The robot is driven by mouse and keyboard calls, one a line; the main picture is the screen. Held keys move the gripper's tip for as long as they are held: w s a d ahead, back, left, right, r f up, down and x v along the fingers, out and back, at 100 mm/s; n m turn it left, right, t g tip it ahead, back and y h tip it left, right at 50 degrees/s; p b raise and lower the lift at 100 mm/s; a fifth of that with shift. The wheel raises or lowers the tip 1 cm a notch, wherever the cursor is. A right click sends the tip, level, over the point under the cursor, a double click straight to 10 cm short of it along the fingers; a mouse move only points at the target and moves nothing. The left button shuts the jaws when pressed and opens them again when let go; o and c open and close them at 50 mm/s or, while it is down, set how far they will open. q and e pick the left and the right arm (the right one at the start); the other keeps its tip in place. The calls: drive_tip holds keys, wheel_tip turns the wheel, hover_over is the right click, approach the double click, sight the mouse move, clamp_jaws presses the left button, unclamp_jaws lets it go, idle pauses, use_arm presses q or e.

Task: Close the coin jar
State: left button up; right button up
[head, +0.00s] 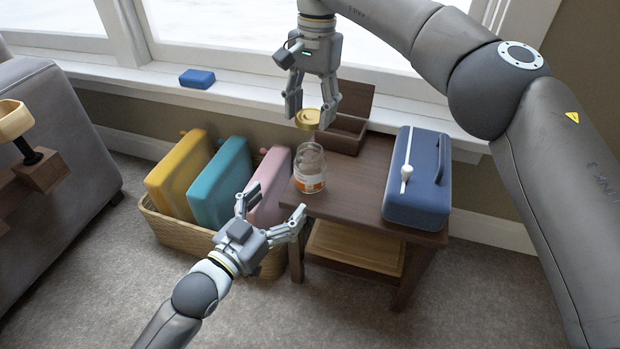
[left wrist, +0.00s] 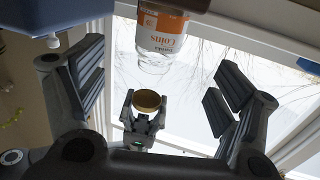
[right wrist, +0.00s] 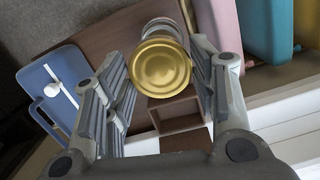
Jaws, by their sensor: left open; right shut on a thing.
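The coin jar (head: 309,170) is clear glass with an orange and white label and stands upright and open on the side table. It also shows in the left wrist view (left wrist: 160,45). My right gripper (head: 309,116) is shut on the gold lid (head: 307,120) and holds it level above the jar, clear of its mouth. In the right wrist view the lid (right wrist: 160,65) sits between the fingertips, with part of the jar behind it. My left gripper (head: 276,202) is open and empty in front of the jar, its fingers spread and pointing toward it.
On the wooden side table (head: 355,185), a blue case (head: 418,180) stands at right and an open wooden box (head: 345,133) behind the jar. A wicker basket (head: 180,236) with colored folders is at left. A blue block (head: 197,78) lies on the windowsill.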

sight(302, 177)
use_arm(q)
drive_tip(key=shift+w+d, duration=0.1)
idle(0.3)
drive_tip(key=x, duration=1.1)
drive_tip(key=shift+w+d, duration=0.15)
drive_tip(key=shift+w, duration=0.2)
drive_tip(key=c, duration=1.5)
drive_tip(key=shift+c, duration=0.2)
use_arm(e)
drive_tip(key=shift+f, duration=2.45)
drive_tip(key=shift+f, duration=0.1)
drive_tip(key=shift+f, duration=0.8)
drive_tip(key=shift+f, duration=0.55)
